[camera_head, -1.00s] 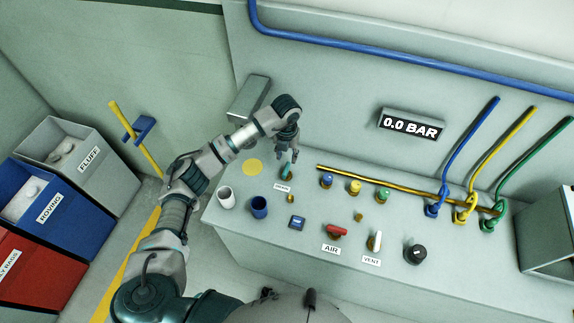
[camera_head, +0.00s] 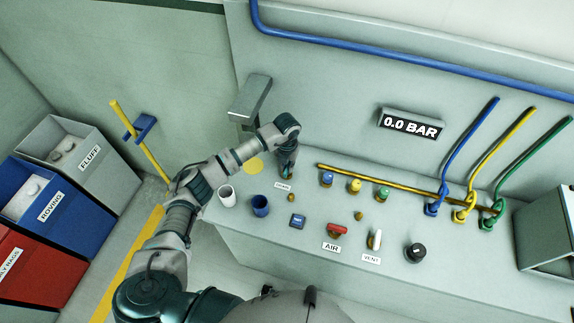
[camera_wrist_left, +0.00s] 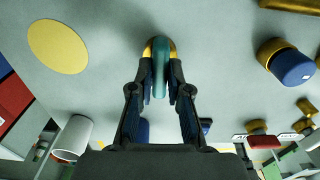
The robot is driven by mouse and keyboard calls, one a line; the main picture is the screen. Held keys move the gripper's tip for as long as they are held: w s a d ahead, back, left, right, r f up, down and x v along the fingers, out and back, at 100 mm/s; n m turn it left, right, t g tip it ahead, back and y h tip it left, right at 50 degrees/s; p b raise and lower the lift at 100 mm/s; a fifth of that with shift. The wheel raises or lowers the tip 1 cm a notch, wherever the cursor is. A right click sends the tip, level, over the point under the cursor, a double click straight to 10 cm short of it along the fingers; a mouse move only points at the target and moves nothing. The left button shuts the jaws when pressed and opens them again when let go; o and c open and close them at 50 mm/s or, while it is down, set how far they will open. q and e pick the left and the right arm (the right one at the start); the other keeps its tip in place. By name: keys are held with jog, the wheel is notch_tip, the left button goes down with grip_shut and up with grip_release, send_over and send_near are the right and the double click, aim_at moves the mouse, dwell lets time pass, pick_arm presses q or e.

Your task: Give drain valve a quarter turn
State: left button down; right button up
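The drain valve has a teal handle on a brass base. In the left wrist view its handle (camera_wrist_left: 160,78) stands between my fingertips, with brass showing behind it. My left gripper (camera_wrist_left: 161,88) has its two dark fingers close in on both sides of the handle, with hardly any gap visible. In the head view my left gripper (camera_head: 287,170) points down at the bench just behind the drain label (camera_head: 283,185) and hides most of the valve. My right gripper is not in view.
A white cup (camera_head: 227,197) and a blue cup (camera_head: 261,206) stand left of the label. A yellow disc (camera_head: 253,166) lies behind them. Blue, yellow and green capped fittings (camera_head: 355,186) stand right of the gripper. A red air handle (camera_head: 338,229) is nearer. The gauge (camera_head: 411,124) reads 0.0 BAR.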

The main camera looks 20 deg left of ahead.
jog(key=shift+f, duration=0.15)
pick_arm(q)
jog(key=m+b, duration=0.2)
jog(key=shift+f+m, duration=0.15)
jog(key=shift+m, duration=0.15)
jog(key=m+b, duration=0.3)
jog(key=m, duration=0.1)
jog(key=shift+m, duration=0.3)
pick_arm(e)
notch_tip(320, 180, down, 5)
pick_arm(q)
jog(key=m+b, duration=0.2)
jog(key=m, duration=0.2)
jog(key=shift+m+b, duration=0.3)
jog(key=shift+b, duration=0.05)
jog(key=m+b, duration=0.2)
jog(key=m, duration=0.2)
jog(key=shift+m, duration=0.3)
jog(key=shift+r+m+b, duration=0.2)
jog(key=shift+m+b, duration=0.3)
jog(key=shift+m, duration=0.4)
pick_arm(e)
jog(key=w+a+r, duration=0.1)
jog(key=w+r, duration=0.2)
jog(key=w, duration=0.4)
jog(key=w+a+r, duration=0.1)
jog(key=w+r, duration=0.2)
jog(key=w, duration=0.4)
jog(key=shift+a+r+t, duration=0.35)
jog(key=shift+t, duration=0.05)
